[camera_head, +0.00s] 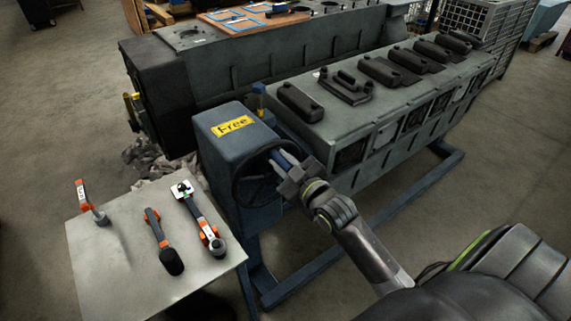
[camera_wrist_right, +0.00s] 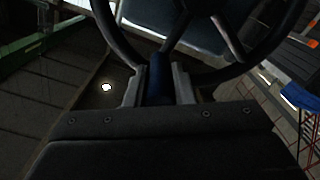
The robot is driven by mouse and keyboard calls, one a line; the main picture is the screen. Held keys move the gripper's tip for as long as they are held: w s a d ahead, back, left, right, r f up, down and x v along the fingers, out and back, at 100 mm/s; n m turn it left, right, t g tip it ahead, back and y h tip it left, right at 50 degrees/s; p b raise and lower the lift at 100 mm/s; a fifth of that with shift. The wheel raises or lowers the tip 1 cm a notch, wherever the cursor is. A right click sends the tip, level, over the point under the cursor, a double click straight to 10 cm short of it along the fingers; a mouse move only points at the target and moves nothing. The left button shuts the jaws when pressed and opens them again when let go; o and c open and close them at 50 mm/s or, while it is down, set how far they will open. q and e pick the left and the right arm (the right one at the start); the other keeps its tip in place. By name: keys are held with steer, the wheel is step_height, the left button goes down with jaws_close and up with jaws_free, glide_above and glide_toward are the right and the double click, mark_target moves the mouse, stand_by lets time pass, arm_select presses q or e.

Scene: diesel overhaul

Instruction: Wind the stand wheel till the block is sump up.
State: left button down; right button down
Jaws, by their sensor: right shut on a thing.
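The stand wheel (camera_head: 256,180) is a dark spoked wheel on the side of a blue gearbox (camera_head: 222,157) with a yellow "Free" label. My right gripper (camera_head: 287,168) is at the wheel and shut on its blue handle. In the right wrist view the blue handle (camera_wrist_right: 159,78) stands between my two fingers, with the wheel rim (camera_wrist_right: 115,35) beyond it. The engine block (camera_head: 352,122) is a long grey-green block on the stand, with several dark covers along its upper face. My left gripper is not in view.
A light side table (camera_head: 120,262) at lower left holds several orange-and-black tools. Another large engine (camera_head: 283,48) stands behind the block. Blue stand legs (camera_head: 405,197) run along the floor, with open floor at right. A wire cage (camera_head: 478,22) is at the back right.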

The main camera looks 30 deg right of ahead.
steer(key=shift+a, duration=0.55)
steer(key=shift+s+f, duration=0.1)
steer(key=c, duration=1.3)
jaws_free()
steer(key=shift+o, duration=0.2)
steer(key=s+d, duration=0.1)
steer(key=s, duration=1.6)
steer(key=shift+s+d+p, duration=0.15)
steer(key=shift+d+p, duration=0.05)
steer(key=shift+p, duration=0.1)
